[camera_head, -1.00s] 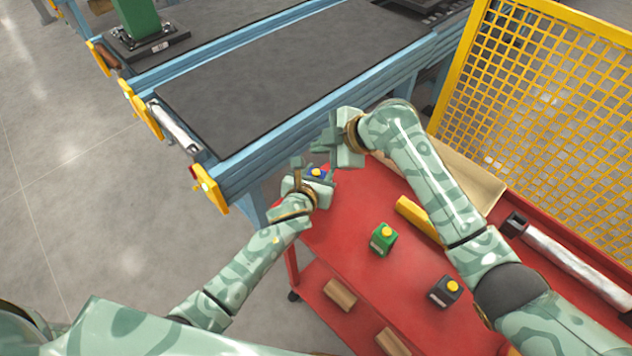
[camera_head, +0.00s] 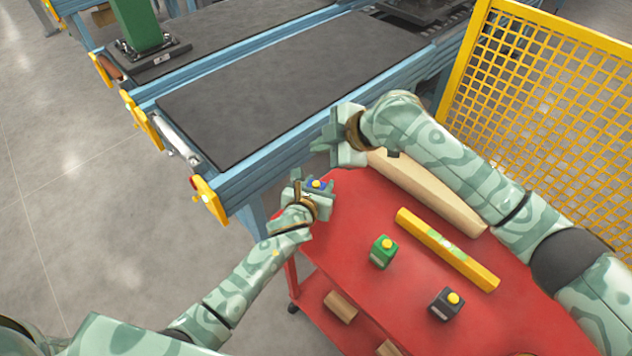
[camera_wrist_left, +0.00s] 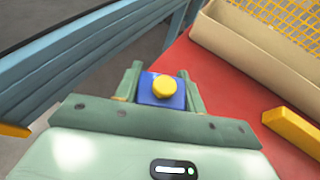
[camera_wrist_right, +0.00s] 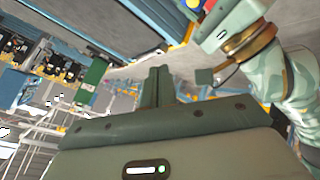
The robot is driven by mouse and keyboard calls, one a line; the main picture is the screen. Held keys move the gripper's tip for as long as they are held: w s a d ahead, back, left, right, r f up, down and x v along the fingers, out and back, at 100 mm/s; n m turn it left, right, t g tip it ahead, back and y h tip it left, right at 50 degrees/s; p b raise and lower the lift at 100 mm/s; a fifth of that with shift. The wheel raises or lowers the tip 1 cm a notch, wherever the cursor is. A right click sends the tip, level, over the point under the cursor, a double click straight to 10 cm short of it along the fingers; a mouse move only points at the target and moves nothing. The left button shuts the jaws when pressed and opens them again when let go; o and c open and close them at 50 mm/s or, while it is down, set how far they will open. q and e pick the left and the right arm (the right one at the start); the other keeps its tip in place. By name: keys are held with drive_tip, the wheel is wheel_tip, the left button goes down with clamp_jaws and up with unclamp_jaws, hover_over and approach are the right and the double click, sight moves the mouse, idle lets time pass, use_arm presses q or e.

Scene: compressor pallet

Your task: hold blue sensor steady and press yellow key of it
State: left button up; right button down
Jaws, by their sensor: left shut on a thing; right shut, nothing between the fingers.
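The blue sensor (camera_wrist_left: 160,93) with its round yellow key (camera_wrist_left: 164,86) on top sits between the two fingers of my left gripper (camera_wrist_left: 161,90), which is shut on it. In the head view the sensor (camera_head: 317,184) and left gripper (camera_head: 313,186) are at the far left corner of the red table. My right gripper (camera_head: 327,145) is shut and empty, above and slightly right of the sensor, apart from it. Its closed fingers (camera_wrist_right: 159,86) show in the right wrist view. The sensor's lower part is hidden by the fingers.
The red table (camera_head: 350,235) bears a green sensor (camera_head: 382,252), a black sensor (camera_head: 445,304), a yellow bar (camera_head: 447,249) and a beige tray (camera_head: 430,190). A blue-framed conveyor (camera_head: 290,150) runs behind. A yellow mesh fence (camera_head: 550,110) stands right.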

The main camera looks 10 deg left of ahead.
hover_over(320, 188)
drive_tip(key=shift+w+f, duration=0.1)
drive_tip(key=shift+f, duration=4.3)
drive_tip(key=shift+f, duration=0.15)
drive_tip(key=shift+f, duration=0.25)
drive_tip(key=shift+f, duration=0.45)
idle(2.7)
